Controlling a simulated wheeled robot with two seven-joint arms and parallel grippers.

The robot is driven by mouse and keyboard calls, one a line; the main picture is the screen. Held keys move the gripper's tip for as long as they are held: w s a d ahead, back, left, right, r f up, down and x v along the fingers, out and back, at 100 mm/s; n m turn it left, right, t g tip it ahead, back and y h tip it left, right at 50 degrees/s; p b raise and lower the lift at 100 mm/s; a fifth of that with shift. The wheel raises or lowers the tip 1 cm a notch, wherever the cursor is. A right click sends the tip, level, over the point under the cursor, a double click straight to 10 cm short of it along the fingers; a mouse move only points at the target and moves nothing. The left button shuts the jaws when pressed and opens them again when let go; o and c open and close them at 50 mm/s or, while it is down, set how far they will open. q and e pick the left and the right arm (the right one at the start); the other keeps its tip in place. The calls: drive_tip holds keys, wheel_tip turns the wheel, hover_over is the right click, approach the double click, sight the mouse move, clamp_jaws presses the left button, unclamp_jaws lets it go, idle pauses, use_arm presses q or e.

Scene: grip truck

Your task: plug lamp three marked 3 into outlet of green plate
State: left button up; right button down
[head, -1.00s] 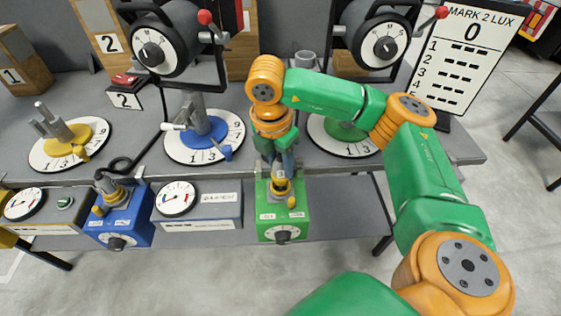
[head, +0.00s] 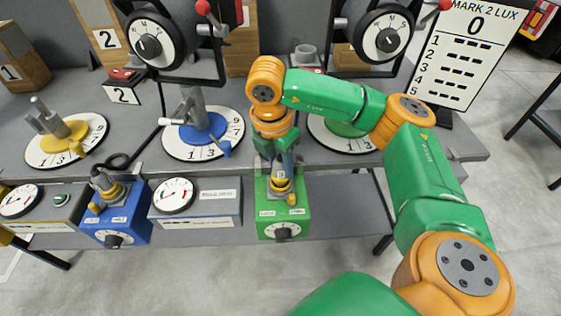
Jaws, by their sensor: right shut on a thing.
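My right gripper (head: 280,168) points down over the green plate's box (head: 282,222) on the front of the bench. It is shut on a small grey plug marked 3 (head: 281,175). The plug stands upright at the yellow-ringed outlet (head: 281,186) on top of the green box. My gripper hides part of the plug, so I cannot tell if it is seated or just above. A black and white lamp head (head: 387,38) stands behind on the right; its number does not show. My left gripper is not in view.
A blue box (head: 115,228) to the left has a plug and black cable in its outlet. A gauge box (head: 205,215) stands between the boxes. Round dials with blue (head: 196,140) and yellow (head: 60,135) stands are on the bench. A lux board (head: 465,50) stands at right.

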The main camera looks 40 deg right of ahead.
drive_tip(key=shift+f+b, duration=0.8)
drive_tip(key=shift+f, duration=0.1)
drive_tip(key=shift+c, duration=0.4)
unclamp_jaws()
drive_tip(key=shift+r+p, duration=2.05)
drive_tip(key=shift+r, duration=0.6)
drive_tip(key=shift+f, duration=0.1)
